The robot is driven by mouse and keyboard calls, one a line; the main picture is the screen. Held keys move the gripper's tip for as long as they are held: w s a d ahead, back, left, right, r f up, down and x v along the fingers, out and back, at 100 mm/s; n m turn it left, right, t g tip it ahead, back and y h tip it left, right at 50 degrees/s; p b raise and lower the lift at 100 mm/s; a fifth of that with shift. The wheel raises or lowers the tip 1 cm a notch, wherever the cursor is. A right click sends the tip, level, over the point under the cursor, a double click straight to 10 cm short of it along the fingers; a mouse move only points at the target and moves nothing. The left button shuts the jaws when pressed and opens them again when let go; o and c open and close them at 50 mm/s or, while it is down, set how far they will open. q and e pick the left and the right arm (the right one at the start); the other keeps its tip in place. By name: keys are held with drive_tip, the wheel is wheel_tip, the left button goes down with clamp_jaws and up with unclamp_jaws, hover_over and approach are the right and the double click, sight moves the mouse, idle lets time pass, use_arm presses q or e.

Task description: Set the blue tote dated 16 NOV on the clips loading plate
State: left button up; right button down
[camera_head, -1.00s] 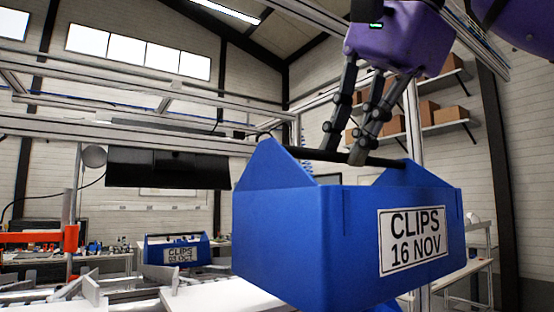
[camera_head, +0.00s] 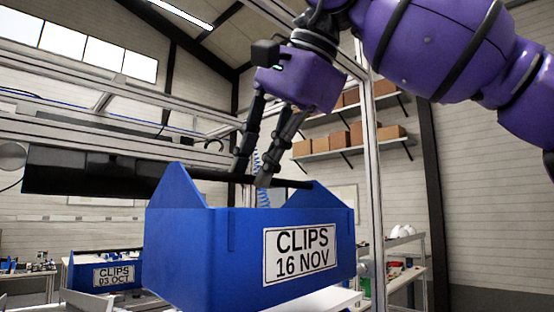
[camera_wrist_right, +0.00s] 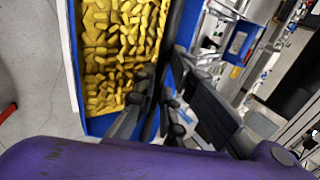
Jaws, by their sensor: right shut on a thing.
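The blue tote (camera_head: 200,255) with the label CLIPS 16 NOV hangs upright in the middle of the head view. My right gripper (camera_head: 252,178) is shut on its dark top handle bar (camera_head: 285,182). In the right wrist view, my right gripper's fingers (camera_wrist_right: 148,108) are beside the open tote (camera_wrist_right: 75,60), which is full of yellow pieces. A white flat surface (camera_head: 335,297) shows partly below the tote; I cannot tell if it is the clips loading plate. My left gripper is out of view.
Another blue tote (camera_head: 80,275), labelled CLIPS with an October date, stands at the far left. Metal frame beams (camera_head: 375,200) surround the station. A dark screen (camera_head: 90,172) is behind the tote on the left. Shelves with cardboard boxes (camera_head: 390,132) are on the back wall.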

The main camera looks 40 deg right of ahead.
drive_tip(key=shift+w+b, duration=0.75)
drive_tip(key=shift+w, duration=3.1)
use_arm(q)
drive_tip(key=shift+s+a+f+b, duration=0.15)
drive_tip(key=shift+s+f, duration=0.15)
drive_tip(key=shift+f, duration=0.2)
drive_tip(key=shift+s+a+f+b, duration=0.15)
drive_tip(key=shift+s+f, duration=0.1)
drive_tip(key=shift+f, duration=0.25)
use_arm(e)
drive_tip(key=f, duration=0.5)
drive_tip(key=shift+s+a+f, duration=0.15)
drive_tip(key=shift+a+f, duration=0.1)
drive_tip(key=shift+a, duration=0.05)
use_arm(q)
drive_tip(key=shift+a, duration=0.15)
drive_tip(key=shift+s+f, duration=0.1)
use_arm(e)
drive_tip(key=shift+f, duration=0.4)
drive_tip(key=c, duration=1.7)
unclamp_jaws()
drive_tip(key=shift+c, duration=0.2)
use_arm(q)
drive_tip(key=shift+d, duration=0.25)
use_arm(e)
drive_tip(key=shift+f, duration=0.1)
